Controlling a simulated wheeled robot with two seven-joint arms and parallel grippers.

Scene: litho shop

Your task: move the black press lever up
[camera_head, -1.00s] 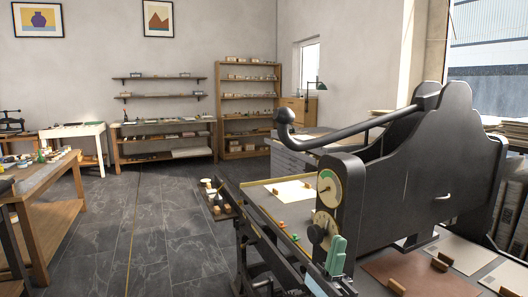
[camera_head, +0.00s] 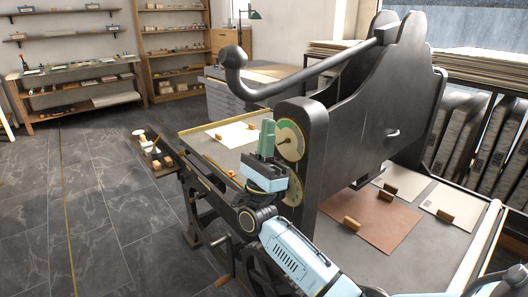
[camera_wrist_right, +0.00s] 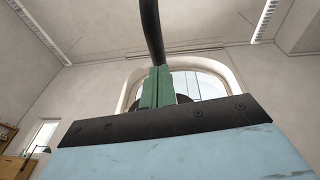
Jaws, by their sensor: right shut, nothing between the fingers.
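The black press lever (camera_head: 300,80) is a curved bar with a ball knob at its left end, on the upper part of the black press (camera_head: 345,120). Its bar slopes up to the right toward the press top. My right gripper (camera_head: 267,126), with green fingers pointing up, is shut and empty. It is beside the press's round dial and below the lever, with a visible gap to the bar in the head view. In the right wrist view the shut fingers (camera_wrist_right: 157,72) point up and the dark lever (camera_wrist_right: 152,30) shows beyond their tips. My left gripper is out of view.
The round dial (camera_head: 289,141) is close to my right gripper. The press bed (camera_head: 205,140) holds paper and small blocks. A brown sheet (camera_head: 375,218) lies on the right side. Shelves (camera_head: 172,50) stand far back; the floor at left is mostly clear.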

